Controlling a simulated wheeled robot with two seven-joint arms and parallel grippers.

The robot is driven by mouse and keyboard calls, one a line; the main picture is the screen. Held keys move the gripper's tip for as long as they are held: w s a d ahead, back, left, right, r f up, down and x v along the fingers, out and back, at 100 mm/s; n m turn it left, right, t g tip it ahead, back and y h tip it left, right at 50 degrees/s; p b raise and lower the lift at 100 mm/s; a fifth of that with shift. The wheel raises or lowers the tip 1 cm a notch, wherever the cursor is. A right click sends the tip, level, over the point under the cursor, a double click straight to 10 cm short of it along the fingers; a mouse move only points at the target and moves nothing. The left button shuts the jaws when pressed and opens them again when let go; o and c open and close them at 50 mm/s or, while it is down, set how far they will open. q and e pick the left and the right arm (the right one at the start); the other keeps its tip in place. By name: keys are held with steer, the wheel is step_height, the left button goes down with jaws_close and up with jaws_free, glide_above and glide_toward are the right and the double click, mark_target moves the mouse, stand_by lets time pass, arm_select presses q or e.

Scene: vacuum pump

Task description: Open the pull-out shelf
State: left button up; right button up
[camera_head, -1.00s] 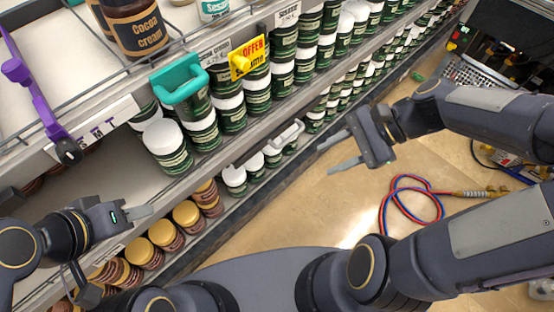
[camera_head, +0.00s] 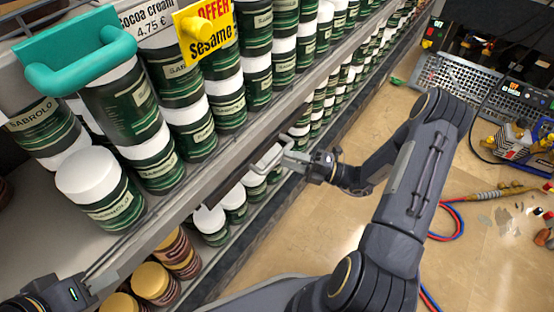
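A light grey handle (camera_head: 268,158) sticks out from the front of the lower shelf, below the edge of the shelf with green jars. My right gripper (camera_head: 288,158) is at the right end of this handle, with its fingers overlapping it in the view. Whether the fingers are closed on the handle cannot be made out. White-lidded jars (camera_head: 233,202) stand behind and below the handle. My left gripper (camera_head: 92,284) is at the lower left by the upper shelf's front edge, partly cut off, and its finger opening is not clear.
A teal handle (camera_head: 75,72) and a yellow offer sign (camera_head: 205,35) stick out above the green jars (camera_head: 118,198). Gold-lidded jars (camera_head: 152,282) stand at the lower left. Hoses (camera_head: 448,220) and tools lie on the floor at right.

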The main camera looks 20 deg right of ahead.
mark_target(279, 155)
steer(key=shift+b+x, duration=0.45)
steer(key=shift+x, duration=1.5)
steer(key=shift+s, duration=0.1)
jaws_close()
